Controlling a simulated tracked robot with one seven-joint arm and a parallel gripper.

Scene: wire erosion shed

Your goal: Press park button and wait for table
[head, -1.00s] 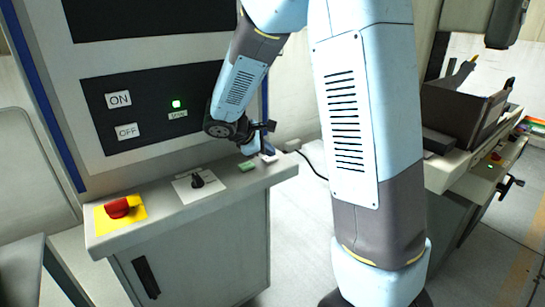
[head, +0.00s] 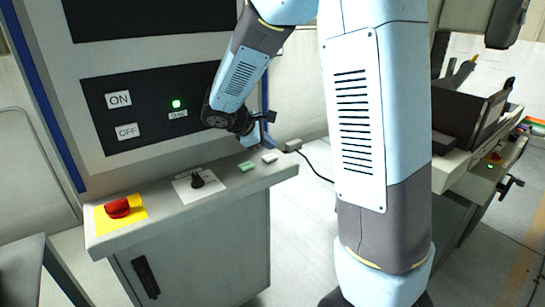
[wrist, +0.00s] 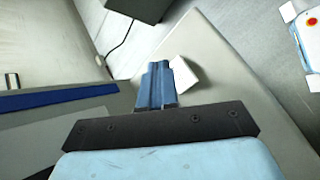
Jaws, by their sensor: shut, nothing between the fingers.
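I cannot read which one is the park button. My gripper (head: 252,139) is shut and empty, its blue fingers a little above and behind the two buttons, apart from them. In the wrist view the shut fingers (wrist: 158,84) point at the console surface, with the white button (wrist: 184,75) just beside the tips and partly hidden. The machine's table cannot be told for sure in these views.
The console (head: 205,215) also carries a red knob (head: 118,208) on a yellow plate and a black rotary switch (head: 197,181). The upright panel has ON and OFF keys and a lit green lamp (head: 176,104). A bench with a dark box (head: 465,115) stands at right.

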